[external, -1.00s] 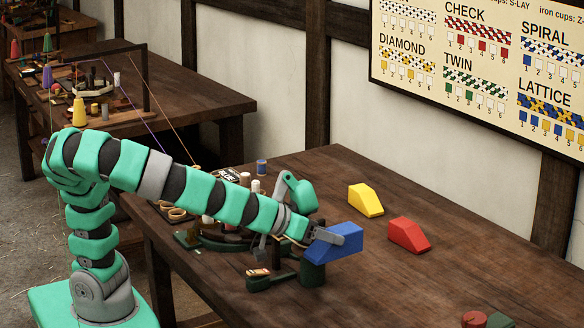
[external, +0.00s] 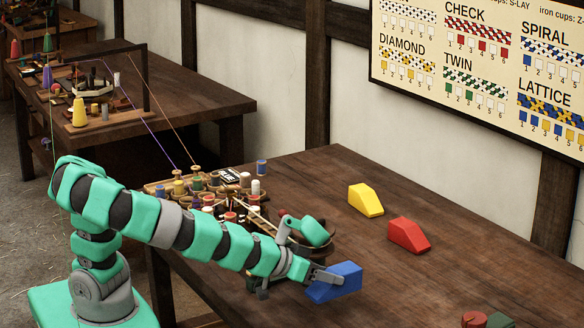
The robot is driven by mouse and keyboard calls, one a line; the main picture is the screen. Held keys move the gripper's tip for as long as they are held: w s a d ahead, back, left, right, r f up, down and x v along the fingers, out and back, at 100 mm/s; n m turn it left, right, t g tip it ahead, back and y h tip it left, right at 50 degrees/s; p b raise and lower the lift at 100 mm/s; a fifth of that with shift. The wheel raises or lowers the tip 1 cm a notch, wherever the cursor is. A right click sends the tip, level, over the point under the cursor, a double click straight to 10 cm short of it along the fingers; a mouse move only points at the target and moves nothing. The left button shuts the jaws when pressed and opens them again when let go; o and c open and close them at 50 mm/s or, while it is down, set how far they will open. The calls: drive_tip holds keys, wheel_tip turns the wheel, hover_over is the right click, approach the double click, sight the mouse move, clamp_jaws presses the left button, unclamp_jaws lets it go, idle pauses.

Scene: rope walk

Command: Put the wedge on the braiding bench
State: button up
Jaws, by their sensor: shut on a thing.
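My gripper (external: 322,277) is shut on a blue wedge (external: 341,284) at the near left part of the wooden bench (external: 440,285). The wedge is low, at or just above the bench top; I cannot tell whether it touches. A yellow wedge (external: 366,200) and a red wedge (external: 409,235) sit on the bench farther back and to the right. My arm hides part of the bench's left edge.
A rack of coloured spools (external: 205,186) and a round dark stand (external: 290,236) are on the bench behind my arm. A red and green object (external: 487,320) is at the bottom right. The bench's middle right is clear. A pattern board (external: 475,70) hangs on the wall.

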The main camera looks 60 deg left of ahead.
drive_tip(key=w+d, duration=0.3)
drive_tip(key=w+d+f, duration=0.1)
drive_tip(key=w+d, duration=0.2)
drive_tip(key=w, duration=0.1)
drive_tip(key=w+d, duration=0.3)
drive_tip(key=shift+w+d+f+b, duration=0.15)
drive_tip(key=shift+w+f+b, duration=0.15)
drive_tip(key=shift+w+b, duration=0.05)
drive_tip(key=shift+w+d, duration=0.35)
drive_tip(key=shift+w, duration=0.2)
wheel_tip(320, 180, down, 3)
drive_tip(key=shift+f+b, duration=0.2)
drive_tip(key=shift+b, duration=0.4)
drive_tip(key=o, duration=1.3)
drive_tip(key=shift+s, duration=0.1)
drive_tip(key=shift+r, duration=0.1)
drive_tip(key=p+v, duration=0.2)
drive_tip(key=v, duration=1)
